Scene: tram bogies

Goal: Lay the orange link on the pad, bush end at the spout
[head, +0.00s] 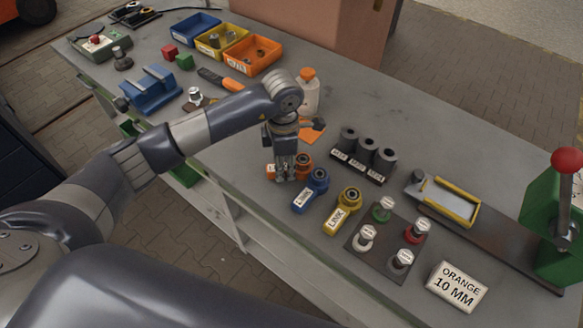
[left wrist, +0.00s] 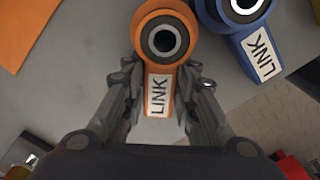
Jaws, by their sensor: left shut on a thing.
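The orange link (head: 304,162) lies among the links on the grey bench, partly hidden by my left gripper (head: 286,177). In the left wrist view my left gripper (left wrist: 158,98) is shut on the labelled shank of the orange link (left wrist: 160,70). The bush end points away from my palm. I cannot tell whether the link is clear of the bench. An orange pad (head: 313,131) lies just behind the gripper, partly hidden by it; an orange flat corner (left wrist: 22,30) shows in the left wrist view. A pale bottle with an orange top (head: 308,92) stands behind the pad. My right gripper is out of view.
A blue link (head: 311,190) is close beside the orange one, then a yellow link (head: 343,209). Dark cylinders (head: 366,151) stand in a rack to the right. Coloured bins (head: 253,53) are at the back. A red-knobbed press (head: 565,200) stands far right.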

